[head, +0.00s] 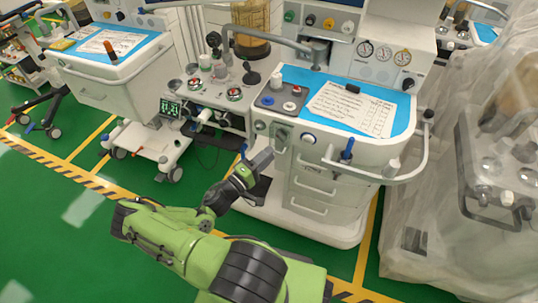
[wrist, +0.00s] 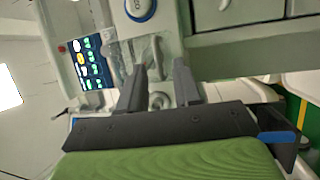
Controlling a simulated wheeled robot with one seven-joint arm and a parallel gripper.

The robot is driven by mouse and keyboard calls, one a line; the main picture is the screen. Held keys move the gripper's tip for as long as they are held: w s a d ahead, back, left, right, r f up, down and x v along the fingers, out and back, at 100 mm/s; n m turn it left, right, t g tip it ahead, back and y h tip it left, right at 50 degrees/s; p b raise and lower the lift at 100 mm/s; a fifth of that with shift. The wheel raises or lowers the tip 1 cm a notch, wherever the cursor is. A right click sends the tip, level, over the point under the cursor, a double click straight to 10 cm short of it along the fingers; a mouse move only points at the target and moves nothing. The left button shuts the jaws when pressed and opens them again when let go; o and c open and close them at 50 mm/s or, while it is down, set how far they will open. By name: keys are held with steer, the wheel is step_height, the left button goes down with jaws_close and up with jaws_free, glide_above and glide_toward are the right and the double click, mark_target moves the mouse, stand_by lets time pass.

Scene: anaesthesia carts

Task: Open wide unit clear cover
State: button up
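The wide white anaesthesia unit (head: 330,140) with a blue top stands right of centre in the head view. A small greenish, see-through panel on its front left corner (head: 281,137) looks like the clear cover; it appears closed. In the wrist view a see-through piece (wrist: 147,52) shows ahead of my fingers, below a round blue-and-white knob (wrist: 140,8). My gripper (head: 264,160) is just below and left of that panel in the head view. In the wrist view my gripper (wrist: 160,72) has its two fingers apart with nothing clearly held. Contact with the cover cannot be told.
A lit screen (wrist: 88,62) is left of my fingers in the wrist view. A second white cart (head: 110,85) stands at the left, and a plastic-draped machine (head: 480,160) at the right. A rail (head: 400,175) juts from the unit's front.

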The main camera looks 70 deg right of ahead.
steer(key=shift+x, duration=0.75)
steer(key=shift+c, duration=0.5)
jaws_close()
stand_by(0.4)
